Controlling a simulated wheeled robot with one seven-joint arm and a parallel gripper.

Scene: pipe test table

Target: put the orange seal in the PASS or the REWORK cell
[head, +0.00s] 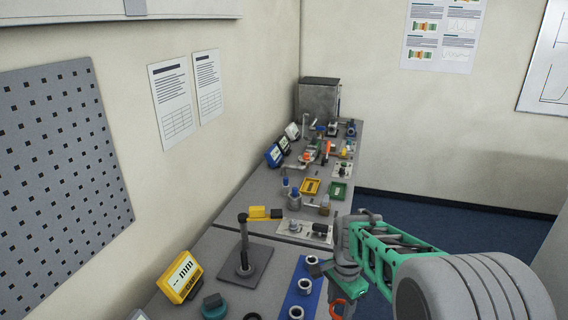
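An orange ring (338,308), which looks like the orange seal, shows at the bottom edge of the head view, just below my gripper (336,290). Part of it is hidden or cut off, and I cannot tell whether it is held or lies on the table. My gripper hangs over the near right table edge; its fingers are too small and covered to read. Further back on the table lie a yellow tray (303,190) and a green tray (331,194), side by side. No PASS or REWORK lettering is readable on them.
A blue mat (296,312) with several grey fittings lies left of my gripper. A dark stand (243,245) with a yellow arm rises behind it. A yellow gauge display (180,277) stands at left.

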